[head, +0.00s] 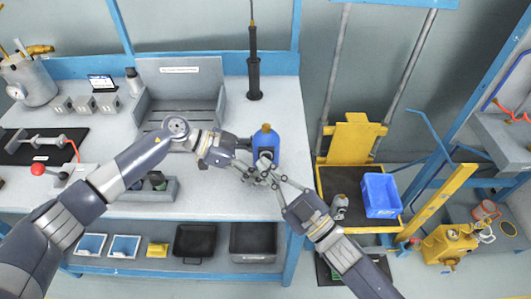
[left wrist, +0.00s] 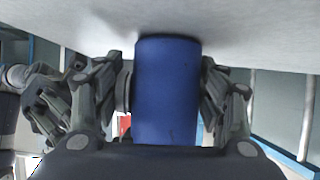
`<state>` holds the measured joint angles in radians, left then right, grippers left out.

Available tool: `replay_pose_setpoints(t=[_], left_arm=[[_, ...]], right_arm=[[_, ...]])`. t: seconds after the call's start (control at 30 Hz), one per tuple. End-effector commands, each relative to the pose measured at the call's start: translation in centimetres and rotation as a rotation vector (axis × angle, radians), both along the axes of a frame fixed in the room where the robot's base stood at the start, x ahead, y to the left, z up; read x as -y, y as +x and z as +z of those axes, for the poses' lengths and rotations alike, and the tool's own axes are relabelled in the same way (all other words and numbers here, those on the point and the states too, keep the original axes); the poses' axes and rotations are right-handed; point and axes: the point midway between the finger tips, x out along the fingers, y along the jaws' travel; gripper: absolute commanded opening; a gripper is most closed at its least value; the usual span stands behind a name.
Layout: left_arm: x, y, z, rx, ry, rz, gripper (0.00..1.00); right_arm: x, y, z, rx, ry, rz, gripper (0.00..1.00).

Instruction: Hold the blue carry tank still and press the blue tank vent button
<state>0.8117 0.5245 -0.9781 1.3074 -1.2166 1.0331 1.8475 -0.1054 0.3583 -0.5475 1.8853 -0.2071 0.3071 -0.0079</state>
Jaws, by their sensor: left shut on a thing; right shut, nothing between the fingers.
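The blue carry tank (head: 266,143) stands upright near the bench's front right corner, with a brass-coloured top. My left gripper (head: 258,172) is at the tank's front. In the left wrist view the blue tank (left wrist: 167,90) fills the space between the fingers of my left gripper (left wrist: 165,95), one on each side, and it is shut on the tank. My right gripper (head: 272,178) is shut and empty, its tips close to the tank's front beside my left fingers. Whether the tips touch the tank is unclear. The vent button cannot be made out.
To the right, a yellow cart (head: 350,140) carries a blue bin (head: 381,195).

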Motion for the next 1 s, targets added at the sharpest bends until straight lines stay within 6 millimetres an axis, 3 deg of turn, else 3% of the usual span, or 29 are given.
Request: replay_pose_setpoints(t=[0.03, 0.53, 1.0], left_arm=[[0.0, 0.1, 0.1, 0.002, -0.003, 0.000, 0.52], [0.0, 0.0, 0.0, 0.000, -0.001, 0.001, 0.52], [0.0, 0.0, 0.0, -0.002, 0.000, 0.001, 0.52]], right_arm=[[0.1, -0.4, -1.0, -0.022, -0.007, -0.001, 0.00], [0.0, -5.3, -0.5, -0.010, -0.003, 0.001, 0.00], [0.0, -5.9, -0.3, -0.007, -0.001, 0.002, 0.00]])
